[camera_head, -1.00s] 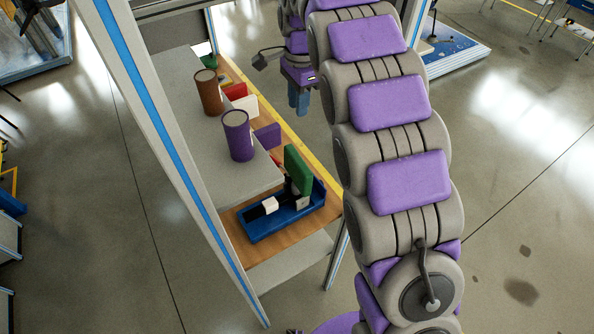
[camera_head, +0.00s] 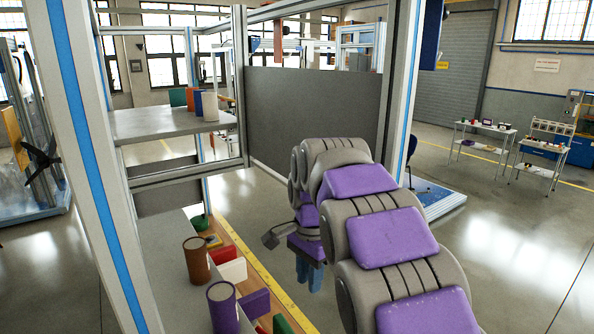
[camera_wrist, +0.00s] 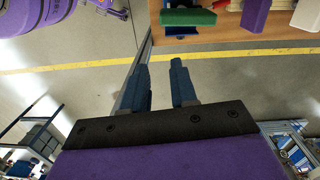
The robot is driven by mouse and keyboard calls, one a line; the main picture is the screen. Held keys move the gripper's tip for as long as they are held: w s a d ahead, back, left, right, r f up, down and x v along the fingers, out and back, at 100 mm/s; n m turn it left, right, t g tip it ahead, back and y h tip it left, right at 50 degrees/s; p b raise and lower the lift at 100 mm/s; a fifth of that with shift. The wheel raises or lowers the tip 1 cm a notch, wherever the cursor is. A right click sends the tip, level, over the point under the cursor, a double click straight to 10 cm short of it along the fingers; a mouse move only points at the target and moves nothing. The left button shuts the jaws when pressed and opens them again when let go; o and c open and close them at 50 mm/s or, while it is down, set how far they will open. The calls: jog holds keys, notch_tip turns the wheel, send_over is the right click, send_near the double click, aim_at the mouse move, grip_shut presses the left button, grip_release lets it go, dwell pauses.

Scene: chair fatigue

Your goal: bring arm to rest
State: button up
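My arm, grey with purple pads, reaches forward beside the workstation in the head view. My gripper (camera_head: 309,274) hangs pointing down at its far end, to the right of the wooden shelf edge. In the wrist view my gripper (camera_wrist: 160,85) shows two blue fingers with a clear gap between them. Nothing is between the fingers; only the grey floor shows there. It is open and empty. The wooden shelf (camera_wrist: 240,38) with its coloured items lies beyond the fingertips.
A brown cylinder (camera_head: 197,261) and a purple cylinder (camera_head: 223,307) stand on the grey shelf at left. A white box (camera_head: 232,271) sits on the wooden shelf. A metal frame post (camera_head: 90,150) stands close at left. Open floor (camera_head: 500,270) lies to the right.

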jog(key=s+d+f+n+b, duration=0.2)
jog(key=s+f, duration=0.4)
jog(key=s, duration=0.5)
jog(key=s+d+f+n+b, duration=0.3)
jog(key=s+d+f, duration=0.3)
jog(key=s, duration=0.6)
jog(key=s+d+f+n+g+b, duration=0.1)
jog(key=s+d+f+n+b, duration=0.2)
jog(key=s, duration=0.9)
notch_tip(320, 180, down, 4)
jog(key=shift+s+d+r+n, duration=0.25)
jog(key=shift+d+n, duration=0.2)
jog(key=shift+n, duration=0.65)
jog(key=shift+w, duration=0.1)
